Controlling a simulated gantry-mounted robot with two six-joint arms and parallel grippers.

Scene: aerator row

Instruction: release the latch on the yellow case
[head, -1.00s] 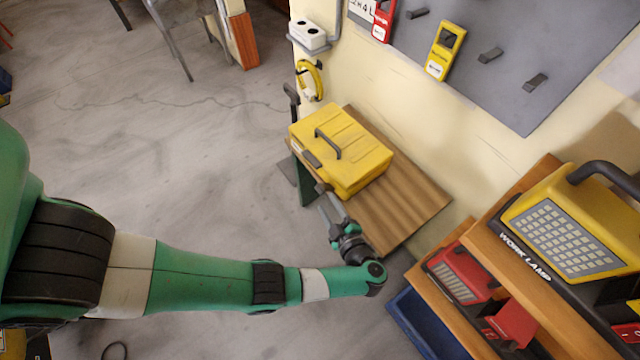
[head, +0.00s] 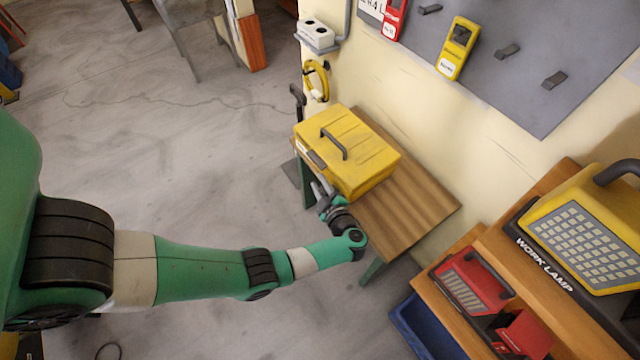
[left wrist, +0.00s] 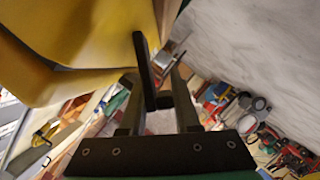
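The yellow case (head: 357,163) sits shut on a small wooden table, its dark handle (head: 334,144) on the lid. A dark grey latch (head: 317,158) shows on its left-facing front side. My left gripper (head: 319,189) is just below and in front of that side. In the left wrist view the case (left wrist: 85,35) fills the upper left. A dark upright bar (left wrist: 143,65), likely the latch, shows between the spread fingers of my left gripper (left wrist: 155,75). I cannot tell whether they touch it. My right gripper is out of view.
The wooden table (head: 415,207) has bare room right of the case. A yellow cable (head: 316,80) hangs on the wall.

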